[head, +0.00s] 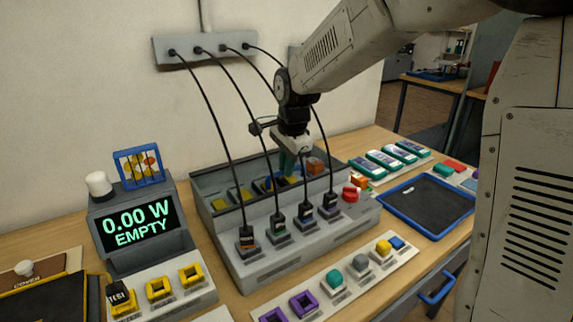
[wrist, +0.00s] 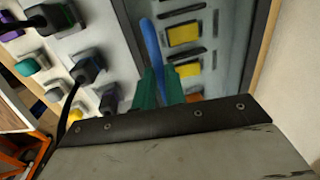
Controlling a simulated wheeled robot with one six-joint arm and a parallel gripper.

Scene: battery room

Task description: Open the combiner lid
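The combiner (head: 300,262) is a grey box in the middle of the bench in the head view, with several black plugs along its sloped front. Behind them is a long bay (head: 208,197) with yellow pads, also visible in the wrist view. I cannot clearly make out whether a clear lid covers it. A blue bar (wrist: 151,45), like a handle, runs along the bay's front side in the wrist view. My gripper (head: 287,165) is down at the bay. Its green fingers (wrist: 161,82) are close together with the blue bar between them. Their contact is partly hidden.
Black cables hang from a wall strip (head: 203,47) to the plugs, close to my arm. A red knob (head: 350,193) sits at the combiner's right end. A meter (head: 137,222) reading "0.00 W EMPTY" stands left, a blue-rimmed tray (head: 462,222) right.

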